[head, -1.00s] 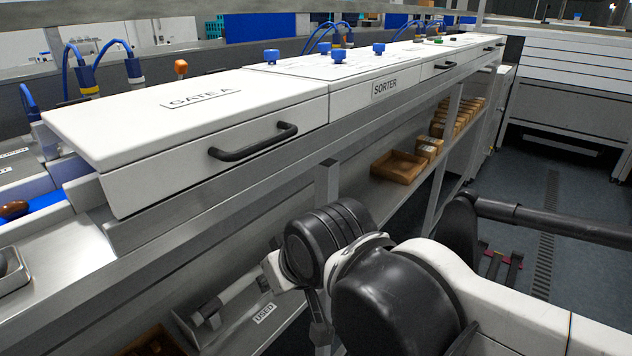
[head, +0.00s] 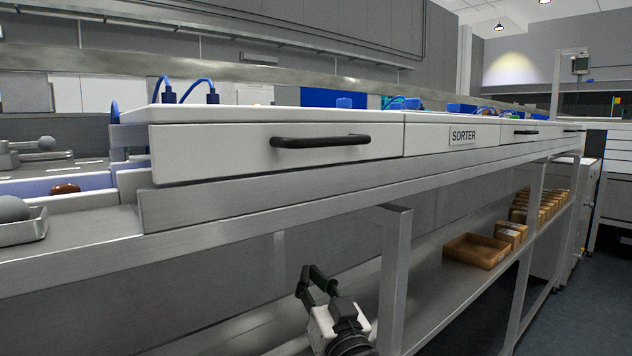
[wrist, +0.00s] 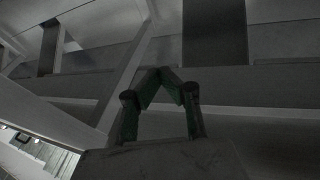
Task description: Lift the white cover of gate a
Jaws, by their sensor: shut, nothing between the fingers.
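The white cover of gate a (head: 225,151) is down on the steel frame at the left of the machine line in the head view. Its top is seen nearly edge-on. A black bar handle (head: 320,141) runs across its front face. My gripper (head: 312,272) is below the cover and its handle, under the bench edge, and apart from both. Its fingers point up and are shut on nothing. In the wrist view the two dark green fingers (wrist: 160,76) meet at their tips; the cover cannot be made out there.
The sorter section (head: 435,137) adjoins the cover on the right. The steel bench rail (head: 250,215) and a bench leg (head: 395,270) are close to my gripper. A lower shelf holds a wooden tray (head: 475,250) and several small boxes. A steel tray (head: 22,230) sits at the left.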

